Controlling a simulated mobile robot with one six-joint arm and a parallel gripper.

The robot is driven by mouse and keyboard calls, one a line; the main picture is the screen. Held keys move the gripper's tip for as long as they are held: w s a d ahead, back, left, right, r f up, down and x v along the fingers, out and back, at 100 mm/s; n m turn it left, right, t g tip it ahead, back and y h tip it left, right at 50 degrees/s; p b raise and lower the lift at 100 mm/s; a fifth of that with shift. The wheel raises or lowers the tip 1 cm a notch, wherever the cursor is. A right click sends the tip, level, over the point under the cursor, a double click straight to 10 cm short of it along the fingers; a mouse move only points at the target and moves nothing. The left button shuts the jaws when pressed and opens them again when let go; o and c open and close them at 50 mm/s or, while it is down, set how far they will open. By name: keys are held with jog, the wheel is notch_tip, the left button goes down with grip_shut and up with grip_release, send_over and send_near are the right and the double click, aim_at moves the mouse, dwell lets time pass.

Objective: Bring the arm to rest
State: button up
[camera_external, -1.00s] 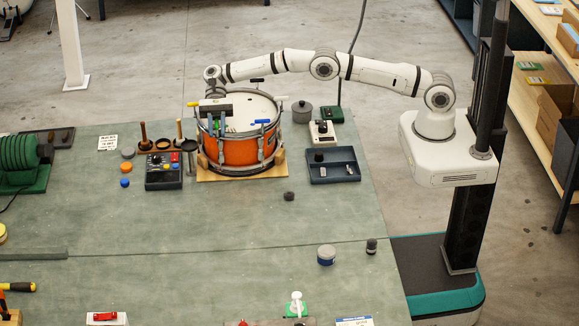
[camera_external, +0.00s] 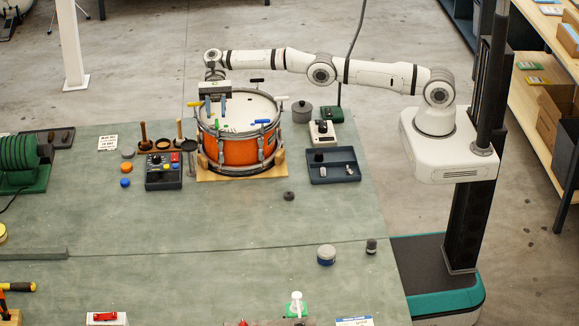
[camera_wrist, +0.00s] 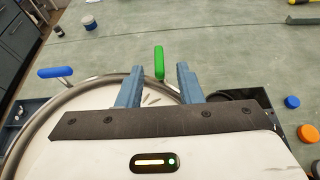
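My gripper (camera_external: 215,108) hangs above the left part of the orange drum (camera_external: 240,153). Its two blue fingers are apart with nothing held between them, as the wrist view (camera_wrist: 158,88) also shows. A green-handled key (camera_external: 216,124) stands at the drum's near-left rim. In the wrist view the green handle (camera_wrist: 159,62) appears beyond the gap between the fingers. My arm reaches across from the right, bent at its middle joint.
Other keys stand around the drum rim: yellow (camera_external: 193,104), blue (camera_external: 261,121) and black (camera_external: 257,80). A dark tray (camera_external: 346,178) and a grey pot (camera_external: 302,112) are right of the drum. A control box (camera_external: 163,182) is left. The front bench is mostly clear.

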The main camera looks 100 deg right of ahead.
jog(key=shift+d+r, duration=0.1)
jog(key=shift+d, duration=0.2)
